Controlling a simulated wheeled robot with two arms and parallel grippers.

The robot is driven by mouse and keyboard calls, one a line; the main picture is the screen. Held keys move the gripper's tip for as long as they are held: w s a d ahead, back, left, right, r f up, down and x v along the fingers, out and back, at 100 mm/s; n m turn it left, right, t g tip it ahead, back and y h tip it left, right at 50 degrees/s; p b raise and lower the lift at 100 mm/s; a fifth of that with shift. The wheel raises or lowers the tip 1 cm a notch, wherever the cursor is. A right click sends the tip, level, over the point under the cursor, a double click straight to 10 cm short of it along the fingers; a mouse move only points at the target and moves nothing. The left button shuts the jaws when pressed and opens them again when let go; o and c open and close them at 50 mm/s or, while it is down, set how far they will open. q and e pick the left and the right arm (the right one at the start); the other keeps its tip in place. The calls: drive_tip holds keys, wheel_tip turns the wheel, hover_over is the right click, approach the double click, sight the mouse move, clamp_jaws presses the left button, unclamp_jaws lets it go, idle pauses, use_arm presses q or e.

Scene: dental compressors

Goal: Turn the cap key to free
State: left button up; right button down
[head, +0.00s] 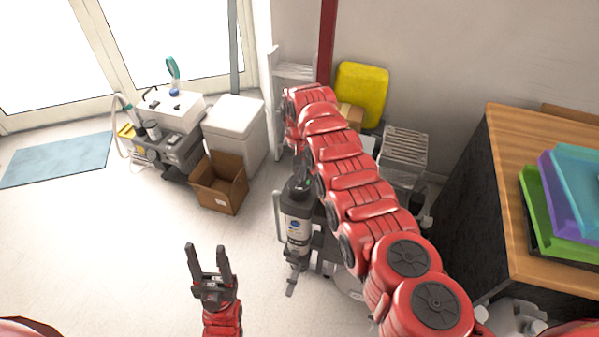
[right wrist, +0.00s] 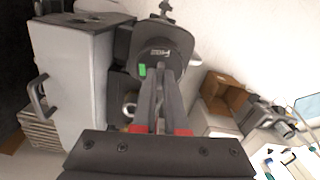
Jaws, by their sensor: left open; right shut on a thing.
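A dark grey cylinder unit (head: 297,228) with a white label stands upright on the floor under my right arm in the head view. Its black cap (head: 298,187) is on top, with a small green mark beside it. In the right wrist view the round black cap (right wrist: 160,35) has faint white lettering and a green mark. My right gripper (right wrist: 163,72) is shut at the cap's near side; the cap key between its fingertips is mostly hidden. The head view does not show these fingertips, hidden by my arm. My left gripper (head: 208,255) is open and empty, over bare floor.
A cardboard box (head: 219,190), a white bin (head: 234,128) and a cart of equipment (head: 172,140) stand at the back left. A wooden-topped cabinet (head: 520,200) with coloured trays (head: 565,205) is at right. The floor at left front is clear.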

idle(0.5)
drive_tip(key=c, duration=0.9)
unclamp_jaws()
drive_tip(key=shift+c, duration=0.2)
wheel_tip(320, 180, up, 18)
drive_tip(key=p, duration=0.2)
drive_tip(key=shift+f, duration=0.25)
